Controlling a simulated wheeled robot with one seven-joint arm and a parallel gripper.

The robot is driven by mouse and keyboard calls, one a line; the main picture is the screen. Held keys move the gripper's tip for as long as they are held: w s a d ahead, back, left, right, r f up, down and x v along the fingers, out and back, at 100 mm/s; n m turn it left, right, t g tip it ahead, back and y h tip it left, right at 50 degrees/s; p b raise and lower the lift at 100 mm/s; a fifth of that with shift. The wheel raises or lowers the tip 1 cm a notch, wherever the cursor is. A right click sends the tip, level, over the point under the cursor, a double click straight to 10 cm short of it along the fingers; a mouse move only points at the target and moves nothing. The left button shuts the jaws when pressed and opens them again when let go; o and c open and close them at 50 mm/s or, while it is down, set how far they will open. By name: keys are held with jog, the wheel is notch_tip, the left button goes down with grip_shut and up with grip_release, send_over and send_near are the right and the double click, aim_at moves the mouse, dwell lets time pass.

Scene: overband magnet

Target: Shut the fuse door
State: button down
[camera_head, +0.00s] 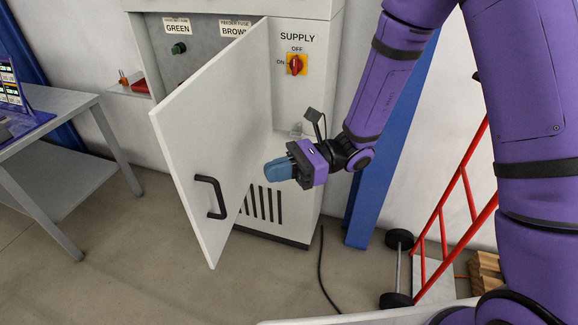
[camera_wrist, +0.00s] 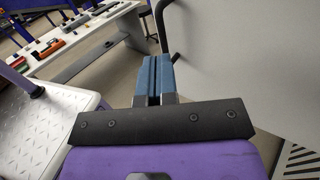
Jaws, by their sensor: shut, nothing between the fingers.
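The fuse door (camera_head: 215,130) is a pale grey panel standing wide open, swung out from the cabinet towards the camera. Its black handle (camera_head: 212,197) is near the free edge, on the face I see. My gripper (camera_head: 278,169) has blue fingers and is shut and empty, at the right of the door in front of the cabinet. In the wrist view my blue fingertips (camera_wrist: 153,75) lie beside the door face (camera_wrist: 245,60), with the handle (camera_wrist: 165,25) beyond them. I cannot tell whether the fingers touch the door.
The cabinet (camera_head: 308,110) has a red SUPPLY switch (camera_head: 297,64) and a green knob (camera_head: 178,48). A grey table (camera_head: 75,105) stands left. A blue post (camera_head: 385,150) and red hand truck (camera_head: 460,200) stand right. A cable (camera_head: 321,265) lies on the floor.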

jog(key=x, duration=0.8)
jog(key=shift+a, duration=0.25)
jog(key=shift+s, duration=0.1)
jog(key=shift+a, duration=0.15)
